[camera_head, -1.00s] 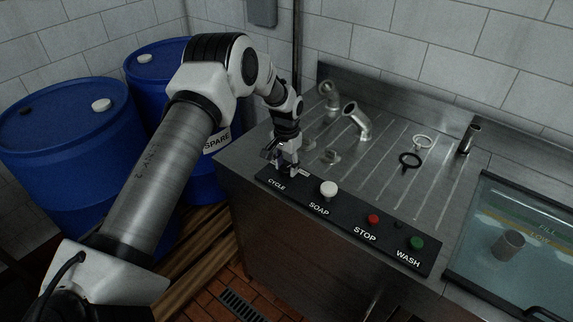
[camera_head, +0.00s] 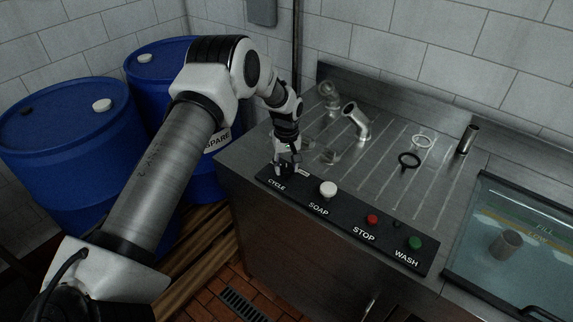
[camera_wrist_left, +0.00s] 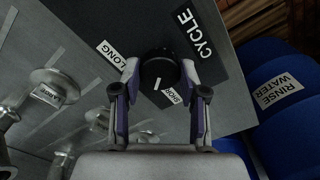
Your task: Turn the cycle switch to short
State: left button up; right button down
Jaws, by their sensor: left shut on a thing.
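The cycle switch is a round black knob (camera_wrist_left: 160,69) with a white pointer line, in the left wrist view. The pointer faces down and slightly left in that picture, close to the SHORT label (camera_wrist_left: 173,94) and away from the LONG label (camera_wrist_left: 112,54). My left gripper (camera_wrist_left: 160,75) has a finger on each side of the knob and is shut on it. In the head view my left gripper (camera_head: 286,169) covers the knob at the left end of the black control panel (camera_head: 342,217), above the word CYCLE. My right gripper is not in view.
Along the panel are a white soap knob (camera_head: 328,188), a red stop button (camera_head: 372,219) and a green wash button (camera_head: 414,243). Metal pipe fittings (camera_head: 356,120) and two rings stand or lie on the steel drainboard behind. Blue barrels (camera_head: 75,140) stand at the left.

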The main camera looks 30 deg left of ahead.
aim_at(287, 168)
pick_arm(q)
jog(key=shift+s+f+n, duration=0.15)
jog(key=shift+f+n, duration=0.05)
jog(key=shift+n, duration=0.4)
jog(key=o, duration=1)
jog(key=shift+o, duration=0.7)
jog(key=shift+w+r, duration=0.1)
jog(key=shift+w, duration=0.1)
notch_tip(287, 168, up, 12)
